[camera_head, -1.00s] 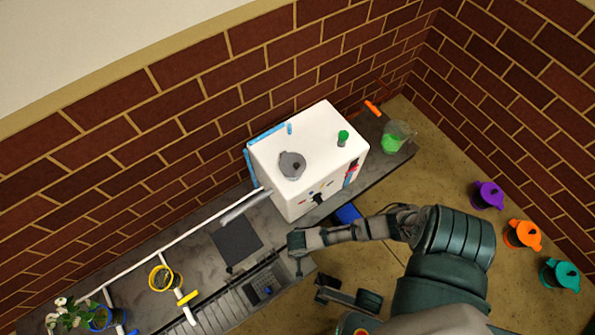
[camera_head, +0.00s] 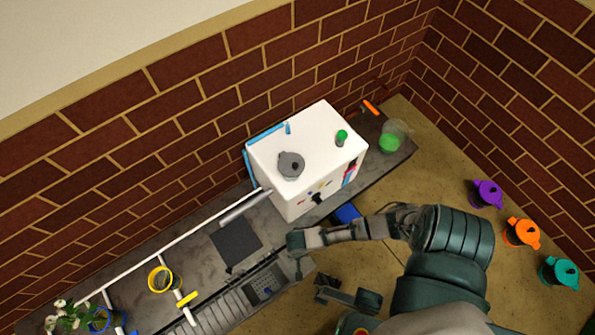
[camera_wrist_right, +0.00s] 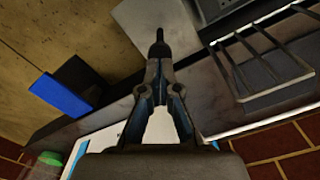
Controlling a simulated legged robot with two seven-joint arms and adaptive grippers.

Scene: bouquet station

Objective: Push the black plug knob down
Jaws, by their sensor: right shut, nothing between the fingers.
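The white box (camera_head: 302,178) stands on the dark counter. A small black part (camera_head: 318,198) sits low on its front face among small coloured marks; I cannot tell whether it is the plug knob. My right gripper (camera_head: 299,268) hangs by the counter's front edge, right of the grey ribbed basin (camera_head: 212,318). In the right wrist view my right gripper (camera_wrist_right: 159,38) is shut and empty, its narrow black tips together before a light grey surface. A dark jointed part of mine, perhaps my left gripper (camera_head: 325,290), shows below; its fingers are unclear.
A wire rack (camera_wrist_right: 262,62) shows in the right wrist view.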

